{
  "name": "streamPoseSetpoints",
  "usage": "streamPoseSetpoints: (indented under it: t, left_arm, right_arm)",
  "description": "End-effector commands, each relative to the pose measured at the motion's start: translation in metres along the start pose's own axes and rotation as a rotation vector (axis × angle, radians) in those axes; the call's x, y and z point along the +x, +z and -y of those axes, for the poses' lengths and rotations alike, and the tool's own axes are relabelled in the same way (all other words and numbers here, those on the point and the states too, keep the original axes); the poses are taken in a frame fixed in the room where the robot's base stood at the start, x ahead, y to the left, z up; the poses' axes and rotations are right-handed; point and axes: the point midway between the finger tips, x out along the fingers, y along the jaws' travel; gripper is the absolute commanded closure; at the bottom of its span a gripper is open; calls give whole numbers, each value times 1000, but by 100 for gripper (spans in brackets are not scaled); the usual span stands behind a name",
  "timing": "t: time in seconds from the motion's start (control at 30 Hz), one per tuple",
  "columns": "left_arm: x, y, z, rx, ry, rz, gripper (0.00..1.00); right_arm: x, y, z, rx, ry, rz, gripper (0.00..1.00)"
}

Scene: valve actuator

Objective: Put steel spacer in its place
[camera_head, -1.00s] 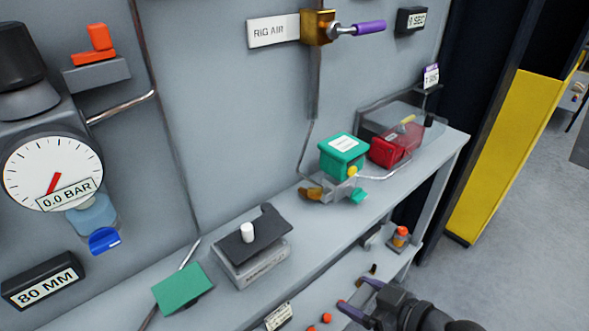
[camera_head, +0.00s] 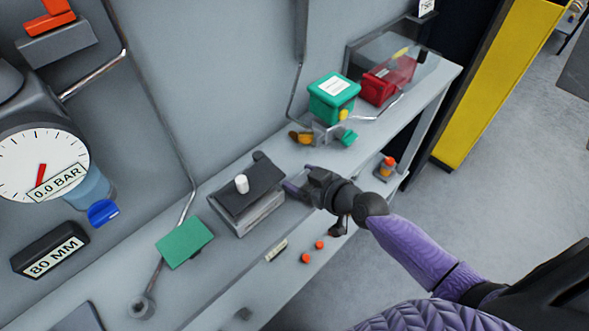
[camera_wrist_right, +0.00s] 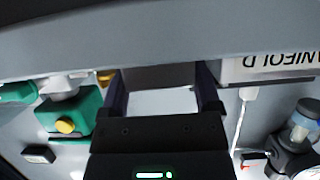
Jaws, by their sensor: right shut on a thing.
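My right gripper (camera_head: 296,184) is over the grey bench, just right of the dark-topped manifold block (camera_head: 247,197) with its white knob. In the right wrist view its fingers (camera_wrist_right: 161,82) stand wide apart around a plain grey piece, seemingly the steel spacer (camera_wrist_right: 158,76). The manifold block's lettered side (camera_wrist_right: 268,67) is close on the right there. The spacer is hardly visible in the head view, so I cannot tell whether it touches the bench. My left gripper is out of view.
A green box (camera_head: 334,97) and a red box (camera_head: 386,82) stand farther back on the bench. A green plate (camera_head: 184,242) lies left of the manifold block. Orange pieces (camera_head: 306,258) and an orange-topped jar (camera_head: 387,165) are on the lower level.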

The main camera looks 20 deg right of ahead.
Motion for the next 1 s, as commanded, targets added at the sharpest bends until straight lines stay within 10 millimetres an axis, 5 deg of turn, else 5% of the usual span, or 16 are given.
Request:
streamPoseSetpoints:
  t: [0.13, 0.47, 0.5, 0.57, 0.87, 1.0]
  left_arm:
    - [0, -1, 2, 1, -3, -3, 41]
    - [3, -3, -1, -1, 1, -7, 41]
    - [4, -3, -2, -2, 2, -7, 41]
    - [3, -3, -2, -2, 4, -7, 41]
    - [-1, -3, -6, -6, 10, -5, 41]
    - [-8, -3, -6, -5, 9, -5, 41]
  right_arm:
    - [25, -12, 0, 2, 0, -4, 100]
    - [24, -6, 0, 0, 1, -2, 100]
    - [24, -4, 0, 0, 1, 0, 17]
    - [24, -6, 0, 1, 1, 0, 5]
    - [22, -9, 0, 1, 1, -1, 0]
    - [2, -9, -1, -1, 3, 1, 0]
